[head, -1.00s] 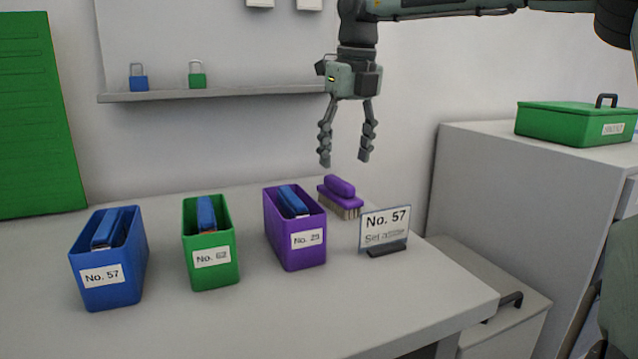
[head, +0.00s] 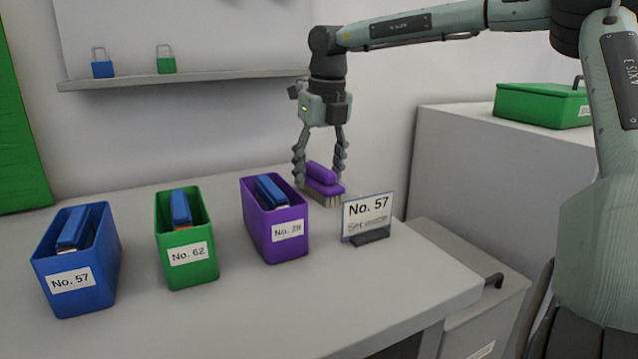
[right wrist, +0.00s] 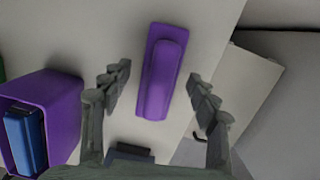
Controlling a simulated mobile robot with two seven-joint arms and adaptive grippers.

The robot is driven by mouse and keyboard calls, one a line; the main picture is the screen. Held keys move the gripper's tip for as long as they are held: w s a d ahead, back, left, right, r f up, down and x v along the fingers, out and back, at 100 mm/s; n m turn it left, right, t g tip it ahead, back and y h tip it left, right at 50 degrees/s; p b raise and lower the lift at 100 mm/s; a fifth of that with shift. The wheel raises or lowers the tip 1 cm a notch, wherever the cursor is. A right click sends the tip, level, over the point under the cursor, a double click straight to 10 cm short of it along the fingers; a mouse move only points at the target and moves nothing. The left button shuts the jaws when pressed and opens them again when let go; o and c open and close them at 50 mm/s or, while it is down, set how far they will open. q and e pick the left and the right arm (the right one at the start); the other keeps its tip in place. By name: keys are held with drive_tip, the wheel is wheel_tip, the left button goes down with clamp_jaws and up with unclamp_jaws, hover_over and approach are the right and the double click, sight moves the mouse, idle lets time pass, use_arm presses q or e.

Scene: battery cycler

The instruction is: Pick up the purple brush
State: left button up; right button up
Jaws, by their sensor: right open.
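The purple brush (head: 321,180) lies on the table with its pale bristles down, behind and to the right of the purple bin. My right gripper (head: 320,180) is open and points down, with one finger on each side of the brush in the head view. In the right wrist view the brush (right wrist: 161,72) lies between the two open fingers (right wrist: 160,88), with a gap on each side. I cannot tell whether the fingertips reach the table. My left gripper is not in view.
A purple bin (head: 261,236), a green bin (head: 189,268) and a blue bin (head: 75,290) stand in a row to the left, each holding a blue object. A No. 57 sign (head: 367,216) stands in front of the brush. A wall shelf (head: 200,78) holds two padlocks.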

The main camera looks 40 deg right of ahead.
sight(318, 165)
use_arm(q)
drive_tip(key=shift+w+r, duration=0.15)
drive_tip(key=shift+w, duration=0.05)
use_arm(e)
drive_tip(key=c, duration=1.3)
drive_tip(key=shift+r, duration=0.15)
wheel_tip(318, 165, up, 4)
drive_tip(key=shift+f, duration=0.1)
use_arm(q)
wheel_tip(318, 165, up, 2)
drive_tip(key=shift+b, duration=0.45)
use_arm(e)
drive_tip(key=w+a+r, duration=0.2)
drive_tip(key=a+r, duration=0.5)
drive_tip(key=a, duration=0.4)
drive_tip(key=shift+w+a, duration=0.25)
drive_tip(key=shift+w, duration=0.1)
drive_tip(key=o, duration=0.7)
drive_tip(key=shift+c, duration=0.2)
drive_tip(key=c, duration=0.5)
